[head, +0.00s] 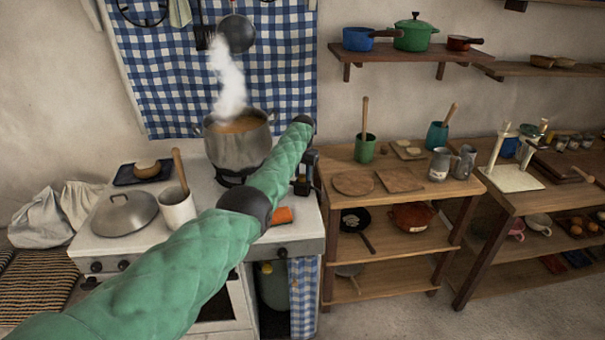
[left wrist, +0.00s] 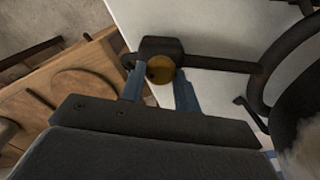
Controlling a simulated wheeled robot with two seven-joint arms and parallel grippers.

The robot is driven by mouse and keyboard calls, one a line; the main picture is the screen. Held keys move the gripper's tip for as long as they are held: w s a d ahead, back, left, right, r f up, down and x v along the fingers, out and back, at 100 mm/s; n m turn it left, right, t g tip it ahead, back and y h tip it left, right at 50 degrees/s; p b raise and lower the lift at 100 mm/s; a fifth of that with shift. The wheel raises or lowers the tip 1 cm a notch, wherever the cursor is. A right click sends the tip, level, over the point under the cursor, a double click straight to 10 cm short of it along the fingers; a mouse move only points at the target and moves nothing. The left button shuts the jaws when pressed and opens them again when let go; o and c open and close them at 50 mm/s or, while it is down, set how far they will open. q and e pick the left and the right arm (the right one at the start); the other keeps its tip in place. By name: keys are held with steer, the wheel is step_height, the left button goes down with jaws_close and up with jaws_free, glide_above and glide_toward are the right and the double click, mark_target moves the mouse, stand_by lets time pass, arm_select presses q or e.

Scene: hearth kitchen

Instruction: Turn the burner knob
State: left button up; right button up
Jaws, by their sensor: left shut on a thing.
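The burner knob (left wrist: 160,69) is a round brass-coloured piece on a black block of the burner in the left wrist view. My left gripper (left wrist: 161,88) has its two blue fingers on either side of the knob and is shut on it. In the head view my green-sleeved left arm reaches across the stove to the burner's right side, where the knob cannot be made out. A steaming metal pot (head: 238,145) of orange-brown soup stands on the black burner (head: 229,180). My right gripper is not in view.
The white stove top (head: 205,190) also holds a lid (head: 125,214), a white crock (head: 178,210) with a wooden utensil and a dark tray (head: 125,176). An orange item (head: 282,215) lies near its front right. A wooden shelf unit (head: 340,190) stands to the right.

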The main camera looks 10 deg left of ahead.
arm_select(q)
steer(key=shift+w+r+m, duration=0.1)
steer(key=shift+r+m, duration=0.15)
steer(key=shift+m, duration=0.35)
steer(key=o, duration=0.9)
steer(key=shift+o, duration=0.3)
steer(key=shift+f, duration=0.15)
